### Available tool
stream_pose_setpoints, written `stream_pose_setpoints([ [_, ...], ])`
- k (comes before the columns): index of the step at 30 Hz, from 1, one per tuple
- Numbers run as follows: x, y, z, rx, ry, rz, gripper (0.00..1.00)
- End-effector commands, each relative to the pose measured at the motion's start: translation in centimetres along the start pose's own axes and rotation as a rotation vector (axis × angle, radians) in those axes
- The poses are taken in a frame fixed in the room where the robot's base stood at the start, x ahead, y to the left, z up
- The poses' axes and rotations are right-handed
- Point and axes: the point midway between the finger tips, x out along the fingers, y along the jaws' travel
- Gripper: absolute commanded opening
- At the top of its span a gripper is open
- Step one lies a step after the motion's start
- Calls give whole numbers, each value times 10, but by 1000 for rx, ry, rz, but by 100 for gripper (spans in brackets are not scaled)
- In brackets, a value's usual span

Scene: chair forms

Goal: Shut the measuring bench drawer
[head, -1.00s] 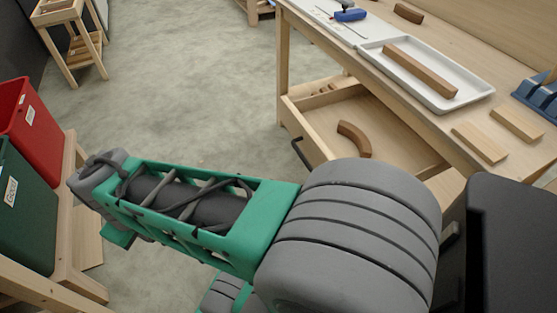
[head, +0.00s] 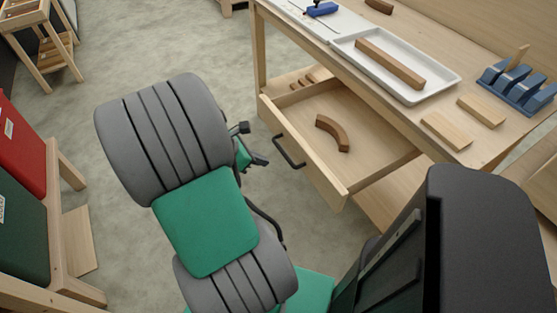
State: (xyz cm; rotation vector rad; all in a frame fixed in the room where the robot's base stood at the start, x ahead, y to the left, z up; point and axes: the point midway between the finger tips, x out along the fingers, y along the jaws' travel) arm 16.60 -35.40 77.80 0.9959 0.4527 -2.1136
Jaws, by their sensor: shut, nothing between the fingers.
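The measuring bench drawer (head: 321,185) is pulled out from under the bench (head: 440,156) in the head view. It has a dark bar handle (head: 288,153) on its front. My gripper (head: 258,158) shows partly past my grey and green arm, just left of the drawer handle. It looks apart from the handle, though the exact gap is hard to judge. It is shut and holds nothing. My arm hides part of it.
On the bench top are a white tray (head: 350,54) with a wooden bar (head: 390,63), light wooden blocks (head: 447,130) and a blue rack (head: 516,88). Red (head: 22,148) and green (head: 22,218) bins stand at left.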

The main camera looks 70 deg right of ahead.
Motion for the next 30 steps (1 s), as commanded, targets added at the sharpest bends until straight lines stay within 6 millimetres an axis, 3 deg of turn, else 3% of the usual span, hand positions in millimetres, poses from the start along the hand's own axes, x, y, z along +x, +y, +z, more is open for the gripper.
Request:
stream_pose_setpoints([
  [5,42,-1,-2,2,2,-3,0],
  [10,60,0,18,4,2,1,0],
  [30,68,3,29,-8,2,9,0],
])
